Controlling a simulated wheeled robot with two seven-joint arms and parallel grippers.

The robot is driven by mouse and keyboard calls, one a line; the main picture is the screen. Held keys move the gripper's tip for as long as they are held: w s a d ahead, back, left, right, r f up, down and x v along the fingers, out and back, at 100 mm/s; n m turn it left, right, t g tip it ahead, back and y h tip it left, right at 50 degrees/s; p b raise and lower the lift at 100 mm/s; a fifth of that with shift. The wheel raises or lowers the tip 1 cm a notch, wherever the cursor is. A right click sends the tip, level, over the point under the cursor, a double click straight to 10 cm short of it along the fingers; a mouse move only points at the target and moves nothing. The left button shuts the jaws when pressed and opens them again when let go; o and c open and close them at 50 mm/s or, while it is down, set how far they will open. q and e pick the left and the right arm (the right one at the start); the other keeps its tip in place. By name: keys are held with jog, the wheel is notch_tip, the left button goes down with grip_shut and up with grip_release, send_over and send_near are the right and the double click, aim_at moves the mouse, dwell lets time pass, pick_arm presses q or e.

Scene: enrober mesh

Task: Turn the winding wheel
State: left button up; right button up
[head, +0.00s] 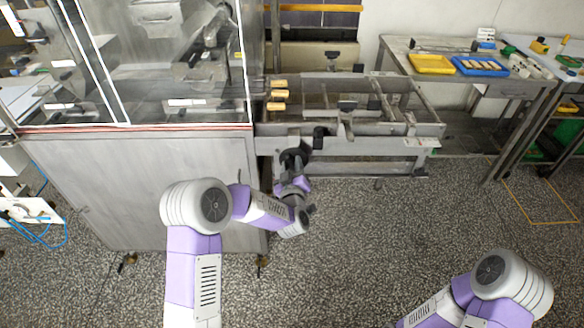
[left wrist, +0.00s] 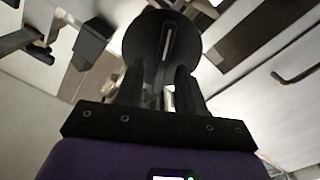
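The winding wheel (head: 294,156) is a dark round part at the front left end of the grey metal conveyor frame. In the left wrist view the wheel (left wrist: 160,40) is a black disc with a pale slot, straight ahead of the fingers. My left gripper (head: 297,180) is just below and in front of the wheel. In the left wrist view its two dark fingers (left wrist: 160,82) stand apart, with pale gaps between them; they overlap the wheel's lower part. I cannot tell whether they touch it. My right gripper is outside the views; only part of my right arm shows.
The conveyor frame (head: 420,130) extends right of the wheel. A large steel machine cabinet (head: 130,185) stands to its left. Wooden-coloured pieces (head: 279,95) sit at the machine's opening. A side table holds a yellow tray (head: 432,64) and a blue tray (head: 480,74). The speckled floor in front is clear.

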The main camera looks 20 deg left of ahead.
pick_arm(q)
grip_shut()
dwell(0.5)
jog(key=m, duration=0.3)
jog(key=shift+w+d, duration=0.1)
jog(key=shift+d, duration=0.05)
jog(key=shift+w+d+f+m+p, duration=0.15)
jog(key=shift+m+p, duration=0.4)
jog(key=shift+m, duration=1.95)
jog(key=shift+s+d+m+p, duration=0.1)
jog(key=shift+d+m+p, duration=0.3)
jog(key=shift+m, duration=2.1)
jog(key=shift+w+d+f+m+p, duration=0.1)
jog(key=shift+m+p, duration=0.55)
jog(key=shift+m, duration=1.85)
